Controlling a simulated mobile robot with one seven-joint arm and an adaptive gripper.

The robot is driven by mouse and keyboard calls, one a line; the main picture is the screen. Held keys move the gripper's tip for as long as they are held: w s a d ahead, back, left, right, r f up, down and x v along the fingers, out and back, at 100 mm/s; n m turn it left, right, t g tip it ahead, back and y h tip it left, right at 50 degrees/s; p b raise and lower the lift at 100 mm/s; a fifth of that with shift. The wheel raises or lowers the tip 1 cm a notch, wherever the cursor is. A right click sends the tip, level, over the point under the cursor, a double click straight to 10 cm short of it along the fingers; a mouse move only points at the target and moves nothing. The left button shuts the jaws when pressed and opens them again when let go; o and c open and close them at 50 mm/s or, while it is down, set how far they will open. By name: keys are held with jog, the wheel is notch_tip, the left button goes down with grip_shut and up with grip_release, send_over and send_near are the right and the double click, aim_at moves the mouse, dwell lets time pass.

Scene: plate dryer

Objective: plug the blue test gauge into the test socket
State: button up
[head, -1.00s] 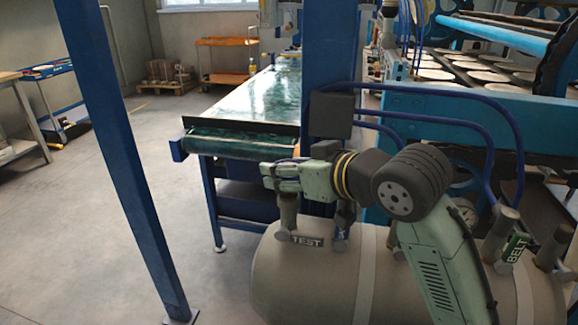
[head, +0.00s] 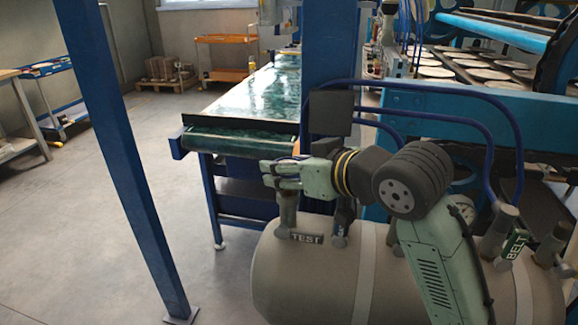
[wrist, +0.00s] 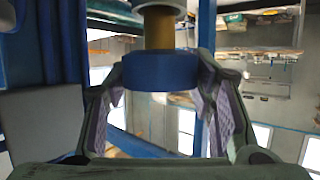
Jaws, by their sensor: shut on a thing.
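In the wrist view, the blue gauge (wrist: 160,70) is a blue collar with a brass stem (wrist: 158,28), held between the fingers of my gripper (wrist: 162,118). The stem lines up with a pale grey ring at the picture's edge; brass shows between collar and ring, and I cannot tell how deep the stem sits. In the head view, my gripper (head: 280,174) is over the grey test socket (head: 288,210), a stub on the tank beside the TEST label (head: 307,238). The gauge is mostly hidden there by the fingers.
The grey tank (head: 300,285) carries another stub (head: 344,222) just right of the test socket and more stubs by the BELT label (head: 516,245). Blue hoses (head: 455,88) arch behind my arm. A blue post (head: 130,170) stands left; a green conveyor (head: 240,135) lies behind.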

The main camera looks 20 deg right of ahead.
jog(key=shift+f+b, duration=0.55)
jog(key=shift+f, duration=0.1)
dwell(0.5)
jog(key=o, duration=1)
jog(key=shift+c, duration=0.2)
jog(key=shift+s+r, duration=0.1)
jog(key=p+v, duration=0.3)
jog(key=v, duration=0.7)
jog(key=shift+s+r, duration=0.15)
jog(key=shift+s, duration=0.2)
jog(key=shift+d, duration=0.15)
